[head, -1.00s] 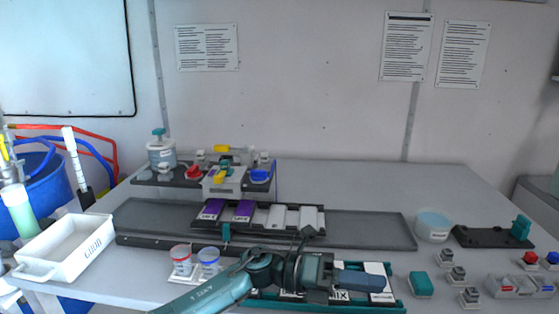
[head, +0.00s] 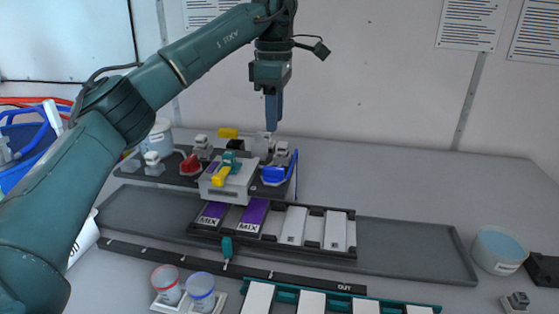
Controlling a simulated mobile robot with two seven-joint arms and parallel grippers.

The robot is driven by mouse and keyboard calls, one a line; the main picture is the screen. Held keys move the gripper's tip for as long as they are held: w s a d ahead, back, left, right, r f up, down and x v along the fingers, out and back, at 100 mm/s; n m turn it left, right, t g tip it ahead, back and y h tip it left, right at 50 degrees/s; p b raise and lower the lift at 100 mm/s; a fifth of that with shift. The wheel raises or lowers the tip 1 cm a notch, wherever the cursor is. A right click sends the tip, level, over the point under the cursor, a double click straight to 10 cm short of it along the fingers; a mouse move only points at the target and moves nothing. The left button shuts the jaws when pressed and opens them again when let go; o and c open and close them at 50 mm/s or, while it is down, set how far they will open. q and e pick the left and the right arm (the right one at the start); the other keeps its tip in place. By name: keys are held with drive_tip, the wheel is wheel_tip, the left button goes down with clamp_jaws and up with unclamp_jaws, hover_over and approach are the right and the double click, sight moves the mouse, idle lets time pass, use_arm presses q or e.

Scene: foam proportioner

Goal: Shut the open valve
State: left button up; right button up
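The foam proportioner, a light grey block (head: 228,184) on a dark plate, stands behind the cartridge rack. It has a red valve handle (head: 190,164) on the left, a blue valve handle (head: 277,174) on the right, and a yellow handle (head: 221,177) with a teal part in front. Another yellow handle (head: 228,132) shows behind. I cannot tell which valve is open. My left gripper (head: 272,112) points down above the back right of the proportioner, apart from the handles. Its fingers show edge-on, so their opening is hidden. My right gripper is out of view.
A rack (head: 273,225) with purple MIX and white cartridges sits in front on a long dark tray (head: 410,250). Red and blue-rimmed cups (head: 184,287) stand at the front. A round tub (head: 498,250) is at right. The table behind the rack, to the right, is clear.

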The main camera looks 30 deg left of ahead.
sight(276, 169)
use_arm(q)
wheel_tip(276, 169, down, 12)
drive_tip(key=shift+r+p, duration=0.2)
drive_tip(key=shift+p, duration=0.1)
clamp_jaws()
idle(0.4)
